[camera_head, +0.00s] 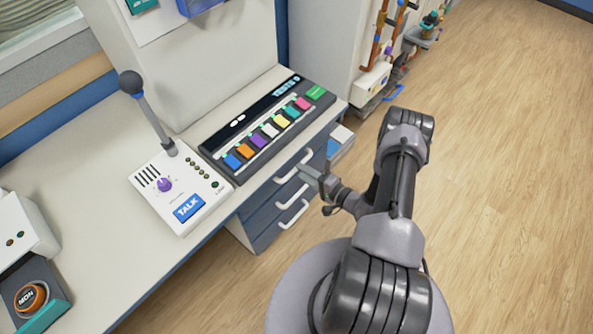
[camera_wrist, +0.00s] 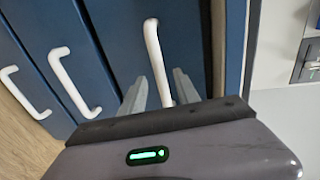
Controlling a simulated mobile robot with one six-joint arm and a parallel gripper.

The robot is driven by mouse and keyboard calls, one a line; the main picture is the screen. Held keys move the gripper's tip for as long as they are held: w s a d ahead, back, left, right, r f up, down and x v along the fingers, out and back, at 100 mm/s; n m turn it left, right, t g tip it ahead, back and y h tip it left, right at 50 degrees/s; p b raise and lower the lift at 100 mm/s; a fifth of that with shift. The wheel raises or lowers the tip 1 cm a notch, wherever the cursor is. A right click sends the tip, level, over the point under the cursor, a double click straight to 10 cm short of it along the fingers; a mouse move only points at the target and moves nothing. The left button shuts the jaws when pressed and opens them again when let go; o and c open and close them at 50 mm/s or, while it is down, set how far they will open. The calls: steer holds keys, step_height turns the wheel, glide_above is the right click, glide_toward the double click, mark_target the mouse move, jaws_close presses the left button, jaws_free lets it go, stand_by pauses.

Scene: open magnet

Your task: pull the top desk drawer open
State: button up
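The top desk drawer (camera_wrist: 185,35) is dark blue with a white bar handle (camera_wrist: 152,45). It shows in the wrist view as the panel nearest the pale desk top, and it looks shut. In the head view its handle (camera_head: 293,164) sits just under the desk edge. My gripper (camera_wrist: 161,88) is open, with its two grey fingers apart on either side of one end of this handle. I cannot tell whether either finger touches it. In the head view my gripper (camera_head: 308,174) is at the drawer fronts, partly over the handles.
Two lower drawers have like handles, the middle one (camera_wrist: 72,85) and the bottom one (camera_wrist: 22,90). The desk top (camera_head: 105,235) carries a talk console (camera_head: 180,190) and a panel of coloured keys (camera_head: 265,125). The wood floor (camera_head: 510,170) to the right is clear.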

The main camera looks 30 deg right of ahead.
steer(key=shift+b+x, duration=0.4)
steer(key=shift+x, duration=1.55)
steer(key=shift+d, duration=0.1)
steer(key=shift+c, duration=0.2)
jaws_close()
